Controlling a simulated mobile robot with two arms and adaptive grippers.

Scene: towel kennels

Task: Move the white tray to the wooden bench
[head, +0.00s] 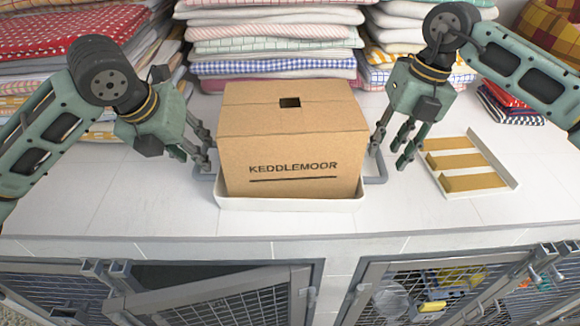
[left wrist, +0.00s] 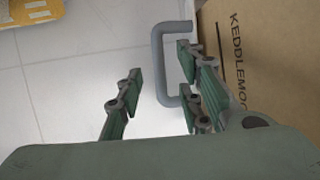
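The white tray (head: 290,203) sits on the white tiled counter with a cardboard box marked KEDDLEMOOR (head: 290,150) standing in it. A grey handle sticks out at each side, the left one (head: 203,174) and the right one (head: 378,168). My left gripper (head: 203,158) is beside the left handle. In the left wrist view its fingers (left wrist: 155,95) are spread, with the handle (left wrist: 160,65) just ahead of and partly between them. My right gripper (head: 390,150) is open at the right handle; whether it touches is unclear. The wooden bench is not recognisable in view.
Stacks of folded towels (head: 270,40) line the back of the counter. A white rack with wooden slats (head: 465,165) lies at the right. Wire kennel doors (head: 220,300) are below the front edge. The counter left of the tray is clear.

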